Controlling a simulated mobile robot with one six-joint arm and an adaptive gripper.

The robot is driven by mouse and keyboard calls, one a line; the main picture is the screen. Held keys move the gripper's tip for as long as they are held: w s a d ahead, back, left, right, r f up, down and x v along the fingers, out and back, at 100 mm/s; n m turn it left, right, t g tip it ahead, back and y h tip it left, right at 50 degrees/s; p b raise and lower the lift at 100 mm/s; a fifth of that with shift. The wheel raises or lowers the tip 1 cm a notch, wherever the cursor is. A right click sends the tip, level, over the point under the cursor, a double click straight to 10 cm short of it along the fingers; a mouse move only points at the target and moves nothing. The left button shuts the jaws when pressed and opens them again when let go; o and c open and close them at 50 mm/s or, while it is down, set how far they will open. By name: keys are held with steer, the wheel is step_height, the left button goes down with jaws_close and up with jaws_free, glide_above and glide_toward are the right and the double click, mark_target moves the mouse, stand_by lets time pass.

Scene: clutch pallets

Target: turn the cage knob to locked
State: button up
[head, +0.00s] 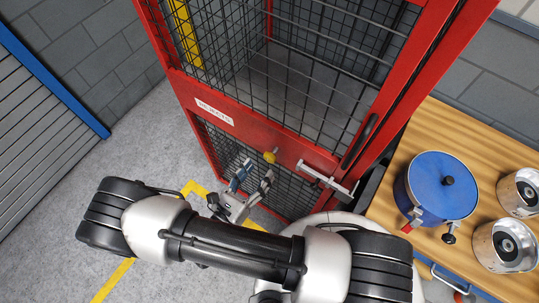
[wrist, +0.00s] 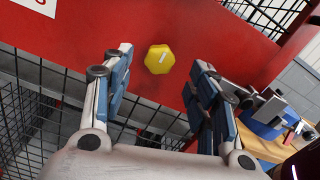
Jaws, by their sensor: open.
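The cage knob (head: 270,156) is a small yellow knob on the red cross panel of the cage door (head: 240,126). In the wrist view the knob (wrist: 159,59) is a yellow faceted disc with a short pale mark, tilted up to the right. My gripper (head: 255,177) is open and empty in front of the door, just below the knob in the head view. In the wrist view its two fingers (wrist: 158,85) stand apart to the left and right, and the knob shows beyond the gap between them. I see no contact with the knob.
A silver door handle (head: 322,180) sits right of the knob. A wooden workbench (head: 440,125) stands at the right with a blue lidded pot (head: 425,180) and metal cylinders (head: 505,245). A white label (head: 214,112) is on the door. Grey floor (head: 130,160) is open at the left.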

mark_target(268, 160)
steer(key=x, duration=0.7)
steer(key=shift+s, duration=0.1)
steer(key=shift+c, duration=0.6)
steer(key=c, duration=1)
